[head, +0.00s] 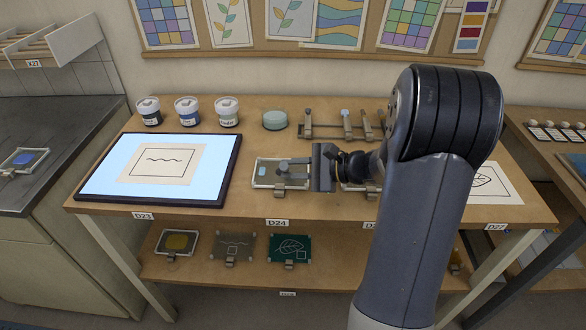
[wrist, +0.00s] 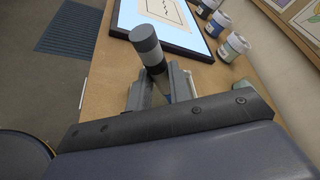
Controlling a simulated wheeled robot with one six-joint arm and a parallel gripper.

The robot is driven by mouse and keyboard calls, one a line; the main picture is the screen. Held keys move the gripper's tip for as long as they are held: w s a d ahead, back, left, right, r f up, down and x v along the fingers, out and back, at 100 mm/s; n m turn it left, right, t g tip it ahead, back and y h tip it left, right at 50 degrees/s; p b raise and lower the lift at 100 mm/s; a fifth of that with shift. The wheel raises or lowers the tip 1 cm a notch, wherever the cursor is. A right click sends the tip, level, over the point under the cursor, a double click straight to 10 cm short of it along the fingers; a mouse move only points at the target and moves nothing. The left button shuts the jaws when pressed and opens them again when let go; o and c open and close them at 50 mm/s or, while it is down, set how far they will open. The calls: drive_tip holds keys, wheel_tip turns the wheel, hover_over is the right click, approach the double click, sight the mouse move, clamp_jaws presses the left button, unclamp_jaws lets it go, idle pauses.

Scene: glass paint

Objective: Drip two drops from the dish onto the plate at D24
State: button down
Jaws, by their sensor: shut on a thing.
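My gripper (head: 296,169) is shut on a dropper-like tool (head: 283,165) with a grey rounded end. In the wrist view this tool (wrist: 147,45) stands between the fingers (wrist: 157,88), with a dark grey cap and a light band; its tip is hidden. The glass plate (head: 262,172) lies in a pale frame behind the D24 label (head: 277,222), with my gripper and the tool over its right part. The round pale-green dish (head: 275,120) stands behind the plate. I cannot tell whether the tool touches the plate or holds liquid.
A lit panel (head: 110,170) with a wavy-line sheet lies left of the plate. Three lidded jars (head: 187,111) stand behind it. A rack (head: 325,133) with several upright tools is at the back. Another framed plate (head: 350,187) is partly hidden by my arm. Framed pieces (head: 232,248) lie on the lower shelf.

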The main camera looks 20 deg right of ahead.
idle(0.4)
wheel_tip(320, 180, up, 2)
drive_tip(key=shift+r+p, duration=0.1)
drive_tip(key=shift+p, duration=0.6)
drive_tip(key=shift+w+a+b, duration=0.2)
drive_tip(key=shift+w+a, duration=0.25)
drive_tip(key=shift+a, duration=0.25)
drive_tip(key=shift+w+a+b, duration=0.2)
drive_tip(key=shift+w+a, duration=0.25)
drive_tip(key=shift+a, duration=0.25)
drive_tip(key=shift+f+b, duration=0.8)
drive_tip(key=shift+f+b, duration=0.35)
drive_tip(key=shift+b, duration=0.15)
idle(0.3)
